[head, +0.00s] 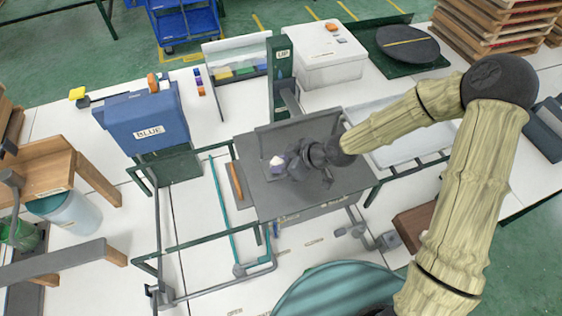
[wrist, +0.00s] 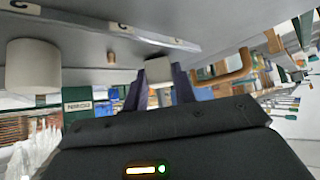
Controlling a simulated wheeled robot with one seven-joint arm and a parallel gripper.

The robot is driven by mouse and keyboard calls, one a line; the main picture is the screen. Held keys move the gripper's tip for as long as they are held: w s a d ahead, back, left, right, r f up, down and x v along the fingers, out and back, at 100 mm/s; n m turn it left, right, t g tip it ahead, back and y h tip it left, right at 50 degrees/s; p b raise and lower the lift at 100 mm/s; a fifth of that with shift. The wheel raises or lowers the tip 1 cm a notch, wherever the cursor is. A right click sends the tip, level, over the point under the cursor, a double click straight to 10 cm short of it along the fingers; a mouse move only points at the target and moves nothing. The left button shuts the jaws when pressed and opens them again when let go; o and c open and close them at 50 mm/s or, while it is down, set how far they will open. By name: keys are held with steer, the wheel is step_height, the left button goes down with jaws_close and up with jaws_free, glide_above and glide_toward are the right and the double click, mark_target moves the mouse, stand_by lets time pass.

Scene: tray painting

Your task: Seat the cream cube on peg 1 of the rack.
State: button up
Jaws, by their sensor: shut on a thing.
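My gripper (head: 287,163) is over the grey-topped stand in the middle of the head view. It is shut on a small cream cube (head: 277,161). In the wrist view the cube (wrist: 159,70) sits between the two purple fingers (wrist: 159,88). A grey surface with a pale labelled strip (wrist: 110,22) crosses the top of the wrist view. A larger whitish block (wrist: 33,66) is farther left. I cannot read a peg number or make out which part is the rack.
A brown bar or handle (wrist: 228,72) is right of the cube in the wrist view. In the head view, the stand's grey top (head: 330,185) has an upright panel behind my gripper. A blue box (head: 145,118) is to the left, a white box (head: 322,62) behind, a white tray (head: 385,155) right.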

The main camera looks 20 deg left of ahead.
steer(key=shift+d+f, duration=0.1)
steer(key=o, duration=1.6)
steer(key=shift+r+p, duration=2.45)
steer(key=shift+r, duration=0.6)
steer(key=p+v, duration=0.1)
steer(key=v, duration=1.6)
steer(key=shift+d+r, duration=0.15)
